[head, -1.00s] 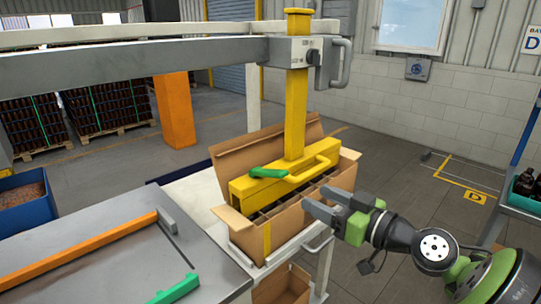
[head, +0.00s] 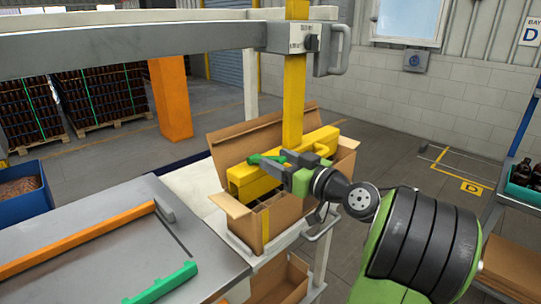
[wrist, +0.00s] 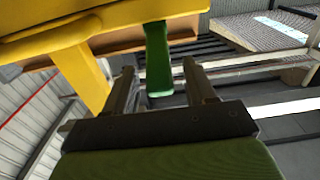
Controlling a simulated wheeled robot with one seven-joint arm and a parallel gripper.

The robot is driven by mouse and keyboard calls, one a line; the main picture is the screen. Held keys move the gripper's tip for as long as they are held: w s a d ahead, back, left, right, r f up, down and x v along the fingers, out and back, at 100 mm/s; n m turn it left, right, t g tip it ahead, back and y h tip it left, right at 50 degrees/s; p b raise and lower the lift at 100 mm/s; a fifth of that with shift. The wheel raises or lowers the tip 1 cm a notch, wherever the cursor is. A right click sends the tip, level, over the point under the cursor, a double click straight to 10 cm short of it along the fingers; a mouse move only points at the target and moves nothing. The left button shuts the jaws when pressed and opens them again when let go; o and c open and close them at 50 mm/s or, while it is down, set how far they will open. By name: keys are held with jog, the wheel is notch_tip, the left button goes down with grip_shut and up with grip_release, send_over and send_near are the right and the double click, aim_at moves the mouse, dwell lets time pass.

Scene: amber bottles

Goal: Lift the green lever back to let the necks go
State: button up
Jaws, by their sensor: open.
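The green lever (head: 262,159) sits on top of the yellow gripping head (head: 250,182), which is lowered into an open cardboard case (head: 238,222). My gripper (head: 284,160) is at the lever, reaching in from the right and partly covering it. In the wrist view the green lever (wrist: 158,62) stands between the two fingers of my gripper (wrist: 160,72). The fingers are apart, with a gap visible on each side of the lever. The yellow head (wrist: 60,25) fills the upper left there. The bottle necks are hidden.
A yellow post (head: 294,95) rises from the head to a grey overhead beam (head: 130,45). A grey table (head: 90,240) with an orange bar (head: 80,240) and a green bar (head: 162,283) stands at the left.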

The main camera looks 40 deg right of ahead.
aim_at(272, 157)
jog(key=w, duration=0.3)
jog(key=shift+w, duration=0.15)
jog(key=shift+c, duration=0.4)
grip_shut()
